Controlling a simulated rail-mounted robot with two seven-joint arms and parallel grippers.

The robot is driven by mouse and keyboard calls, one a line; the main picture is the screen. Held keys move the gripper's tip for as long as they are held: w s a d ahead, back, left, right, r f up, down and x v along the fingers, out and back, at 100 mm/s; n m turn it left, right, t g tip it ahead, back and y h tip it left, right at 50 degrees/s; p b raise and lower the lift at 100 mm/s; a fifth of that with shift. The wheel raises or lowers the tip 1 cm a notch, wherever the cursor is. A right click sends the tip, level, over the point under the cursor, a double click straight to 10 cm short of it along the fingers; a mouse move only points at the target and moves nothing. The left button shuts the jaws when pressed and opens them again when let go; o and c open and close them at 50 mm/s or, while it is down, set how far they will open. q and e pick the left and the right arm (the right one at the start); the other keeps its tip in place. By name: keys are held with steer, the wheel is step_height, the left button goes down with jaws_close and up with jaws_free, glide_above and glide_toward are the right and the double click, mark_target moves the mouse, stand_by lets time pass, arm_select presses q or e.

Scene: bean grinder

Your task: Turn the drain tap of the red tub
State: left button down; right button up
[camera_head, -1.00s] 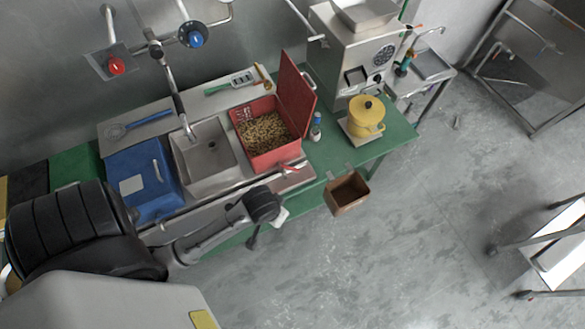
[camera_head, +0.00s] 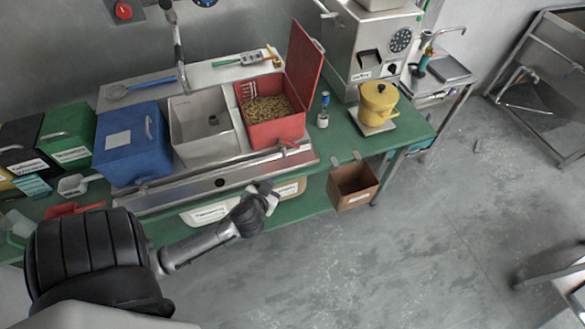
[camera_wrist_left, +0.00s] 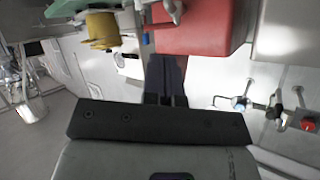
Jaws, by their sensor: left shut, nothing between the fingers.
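The red tub (camera_head: 275,133) stands at the right end of the steel sink unit, its lid (camera_head: 304,65) raised on the right side. Beans (camera_head: 265,107) lie inside. Its drain tap (camera_head: 288,146) is small, at the lower front of the tub. My left gripper (camera_head: 266,194) is in front of and below the tap in the picture, apart from it, shut and empty. In the left wrist view the red tub (camera_wrist_left: 200,28) is at the top, beyond the dark fingers (camera_wrist_left: 165,99). My right gripper is not in view.
A blue tub (camera_head: 130,150) and an open steel basin (camera_head: 202,125) stand left of the red tub. A small bottle (camera_head: 323,112), a yellow pot (camera_head: 378,103) and the grinder (camera_head: 370,45) are to the right. A brown bin (camera_head: 352,186) hangs at the front edge.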

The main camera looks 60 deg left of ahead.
arm_select(q)
steer(key=w+a+n+t+b, duration=0.1)
steer(key=w+a+t, duration=0.1)
steer(key=a, duration=0.1)
steer(key=t, duration=0.2)
glide_toward(292, 144)
steer(key=x, duration=0.7)
steer(key=shift+w+d+f+n+b, duration=0.25)
steer(key=shift+f+n+b, duration=0.05)
steer(key=shift+n+b, duration=0.1)
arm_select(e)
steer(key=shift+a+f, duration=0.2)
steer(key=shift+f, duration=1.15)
arm_select(q)
steer(key=shift+y, duration=0.3)
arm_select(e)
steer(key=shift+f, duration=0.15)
